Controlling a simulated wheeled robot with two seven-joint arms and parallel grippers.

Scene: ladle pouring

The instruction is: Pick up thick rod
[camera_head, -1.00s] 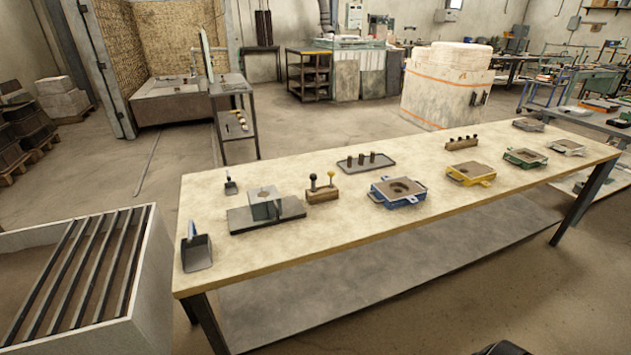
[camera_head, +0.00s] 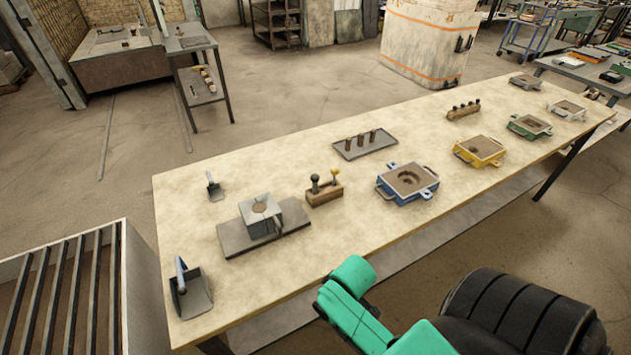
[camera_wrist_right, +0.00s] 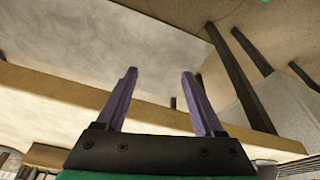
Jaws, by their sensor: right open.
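I cannot tell for certain which piece is the thick rod. A wooden block (camera_head: 325,195) on the table holds two upright pins, one black-topped (camera_head: 315,183) and one yellow-topped (camera_head: 335,174). Behind it a grey tray (camera_head: 378,150) carries three short dark upright rods (camera_head: 361,141). A longer wooden block (camera_head: 463,113) farther back holds several dark-topped pegs. My right gripper (camera_wrist_right: 160,82) shows in the right wrist view with two purple fingers apart and nothing between them. No rod shows in that view. My left gripper is in neither view.
The long table (camera_head: 250,170) also bears a grey box on a plate (camera_head: 232,241), a scoop (camera_head: 190,290), a smaller scoop (camera_head: 214,187), a blue mould (camera_head: 405,182) and a yellow mould (camera_head: 480,150). A slatted bin (camera_head: 118,290) stands left. The table's front middle is clear.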

